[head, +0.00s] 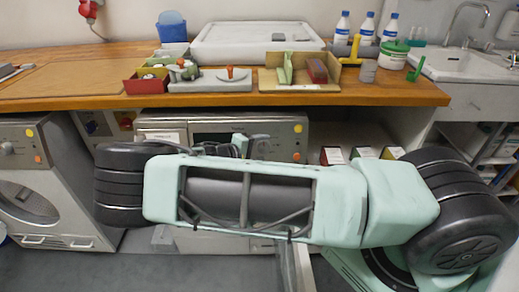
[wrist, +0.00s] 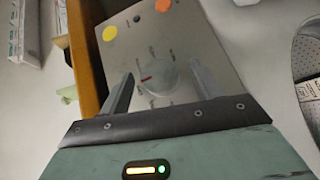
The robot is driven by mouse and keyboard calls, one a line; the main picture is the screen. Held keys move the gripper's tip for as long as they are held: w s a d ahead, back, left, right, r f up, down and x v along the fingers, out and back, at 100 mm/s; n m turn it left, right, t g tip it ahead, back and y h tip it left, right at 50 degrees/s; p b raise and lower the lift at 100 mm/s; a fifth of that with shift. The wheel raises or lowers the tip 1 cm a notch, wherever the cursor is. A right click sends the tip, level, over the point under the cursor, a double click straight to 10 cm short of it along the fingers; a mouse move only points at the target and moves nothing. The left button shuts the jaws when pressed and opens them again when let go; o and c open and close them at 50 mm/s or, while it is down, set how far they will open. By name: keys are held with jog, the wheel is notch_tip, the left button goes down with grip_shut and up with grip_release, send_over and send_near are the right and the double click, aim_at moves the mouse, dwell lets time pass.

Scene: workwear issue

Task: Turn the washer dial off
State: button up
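The washer dial (wrist: 157,76) is a round pale knob on a grey panel in the wrist view, with a red mark on its left side and small markings around it. My gripper (wrist: 163,86) is open. Its two fingers stand apart, one at each side of the dial in the picture. I cannot tell whether either touches it. In the head view the middle front-loading machine (head: 222,127) stands under the counter, largely hidden by my arm. My gripper (head: 240,146) is small there in front of its control panel, and the dial is hard to make out.
The wooden counter (head: 420,92) overhangs the machines and carries trays, bottles and a white case (head: 258,42). Another machine (head: 40,180) stands at left. Boxes (head: 333,156) sit on a shelf at right.

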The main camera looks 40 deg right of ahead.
jog(key=b+v, duration=0.1)
jog(key=v, duration=1.6)
jog(key=shift+a, duration=0.25)
jog(key=shift+s, duration=0.1)
